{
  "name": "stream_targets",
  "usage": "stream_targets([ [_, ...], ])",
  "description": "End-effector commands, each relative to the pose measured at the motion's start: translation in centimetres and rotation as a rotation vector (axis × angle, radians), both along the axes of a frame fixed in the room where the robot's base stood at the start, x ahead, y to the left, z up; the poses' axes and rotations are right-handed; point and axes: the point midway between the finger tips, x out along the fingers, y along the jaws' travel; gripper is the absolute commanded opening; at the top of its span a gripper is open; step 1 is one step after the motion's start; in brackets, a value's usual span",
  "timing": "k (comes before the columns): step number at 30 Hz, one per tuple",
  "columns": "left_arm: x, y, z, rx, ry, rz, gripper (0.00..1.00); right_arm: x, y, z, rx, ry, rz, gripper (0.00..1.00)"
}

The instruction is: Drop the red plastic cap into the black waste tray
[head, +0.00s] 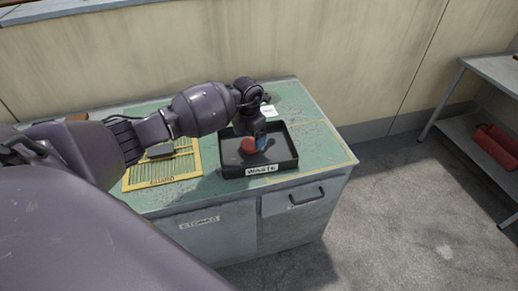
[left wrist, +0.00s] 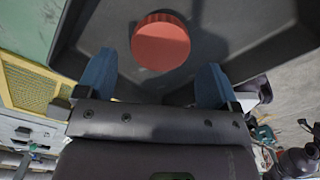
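The black waste tray (head: 285,164), marked WASTE on its front, sits on the green cabinet top. The red plastic cap (head: 248,145) is inside the tray's walls and looks to lie on its floor. The cap also shows in the left wrist view (left wrist: 160,41), beyond the fingertips and apart from them. My left gripper (head: 259,142) points down over the tray beside the cap. In the left wrist view its two blue fingers (left wrist: 155,72) are spread wide with nothing between them. My right gripper is in neither view.
A yellow slotted guard (head: 160,172) lies left of the tray, under my left arm. A small white card (head: 268,111) lies behind the tray. The wall (head: 330,50) stands close behind the cabinet.

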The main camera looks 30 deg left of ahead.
Motion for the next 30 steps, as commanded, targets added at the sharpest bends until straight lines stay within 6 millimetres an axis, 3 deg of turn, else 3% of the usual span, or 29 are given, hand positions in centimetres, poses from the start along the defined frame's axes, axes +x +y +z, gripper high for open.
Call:
stream_targets([
  [13,0.1,0.0,0.9,0.001,-0.002,0.0,0.93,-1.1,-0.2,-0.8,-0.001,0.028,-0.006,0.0],
  [24,0.1,0.1,7.3,0.001,-0.004,-0.001,0.93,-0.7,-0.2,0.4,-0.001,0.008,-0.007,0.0],
  [30,0.1,0.0,9.8,0.002,-0.002,0.0,0.93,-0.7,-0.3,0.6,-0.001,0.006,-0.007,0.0],
])
